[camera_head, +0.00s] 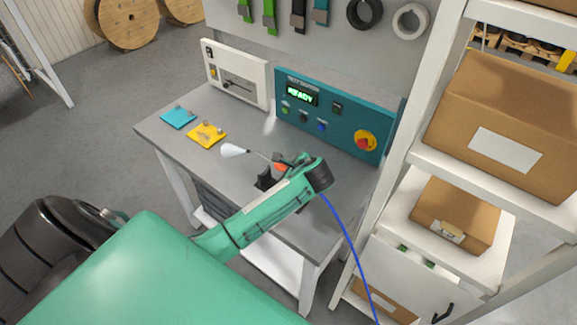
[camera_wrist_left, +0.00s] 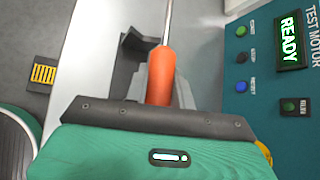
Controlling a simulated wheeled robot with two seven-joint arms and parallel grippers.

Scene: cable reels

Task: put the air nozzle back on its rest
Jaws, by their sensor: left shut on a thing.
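The air nozzle has an orange handle (camera_wrist_left: 160,76) and a thin metal rod. In the head view its orange part (camera_head: 281,168) shows at my left gripper (camera_head: 286,163), and the rod runs left to a white cone-shaped tip (camera_head: 233,150). The left gripper is shut on the handle, and its grey fingers flank it in the wrist view (camera_wrist_left: 161,88). A dark bracket, seemingly the rest (camera_head: 264,181), stands on the bench just below and left of the gripper. In the wrist view the bracket (camera_wrist_left: 134,48) lies left of the rod; contact cannot be told. My right gripper is out of view.
A teal test panel (camera_head: 325,113) reading READY stands along the back of the grey bench (camera_head: 165,138). Yellow (camera_head: 207,134) and blue (camera_head: 178,117) pads lie at the bench's left. A blue hose (camera_head: 348,240) hangs down at right. A white shelf with boxes (camera_head: 455,213) stands right.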

